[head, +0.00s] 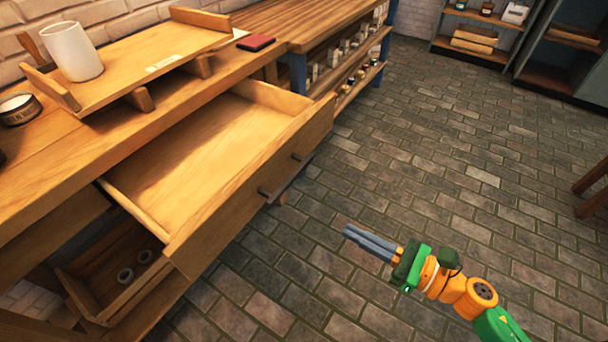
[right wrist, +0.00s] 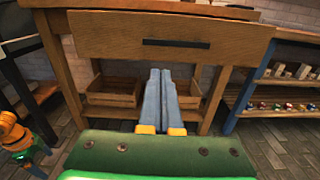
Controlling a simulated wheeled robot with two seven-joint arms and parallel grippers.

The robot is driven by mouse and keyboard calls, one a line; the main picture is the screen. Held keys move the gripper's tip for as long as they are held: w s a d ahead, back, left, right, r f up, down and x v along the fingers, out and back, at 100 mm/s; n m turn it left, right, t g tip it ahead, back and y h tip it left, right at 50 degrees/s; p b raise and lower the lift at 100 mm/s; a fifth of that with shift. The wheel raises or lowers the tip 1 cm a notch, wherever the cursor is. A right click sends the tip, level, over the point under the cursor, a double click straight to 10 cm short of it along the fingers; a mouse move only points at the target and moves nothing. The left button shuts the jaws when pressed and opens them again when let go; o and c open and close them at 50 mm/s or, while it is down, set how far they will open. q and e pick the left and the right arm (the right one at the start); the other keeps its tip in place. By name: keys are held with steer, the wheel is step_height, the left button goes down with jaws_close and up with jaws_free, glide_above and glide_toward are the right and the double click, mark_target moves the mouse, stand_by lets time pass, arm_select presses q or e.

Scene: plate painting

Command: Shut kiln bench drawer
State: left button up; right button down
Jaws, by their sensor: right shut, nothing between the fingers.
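The kiln bench drawer (head: 243,184) is pulled well out of the wooden bench (head: 38,158), and its inside looks empty. In the right wrist view the drawer front (right wrist: 235,38) spans the top with a dark bar handle (right wrist: 176,43). My right gripper (head: 347,232) is shut and empty, in front of the drawer and apart from it. In the right wrist view its fingers (right wrist: 160,75) point toward the bench below the handle. My left gripper is not in view.
A raised wooden board (head: 150,60) on the bench carries a white cup (head: 73,52). A dark red item (head: 256,42) and a tin (head: 19,109) lie on the bench top. Wooden crates (right wrist: 114,92) sit below the drawer. The brick floor in front is clear.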

steer(key=p, duration=0.3)
glide_toward(280, 197)
steer(key=x, duration=0.5)
steer(key=shift+w+a+r, duration=0.15)
steer(key=shift+w+a, duration=0.05)
steer(key=shift+w, duration=0.1)
steer(key=shift+w+a, duration=0.35)
steer(key=shift+a, duration=0.15)
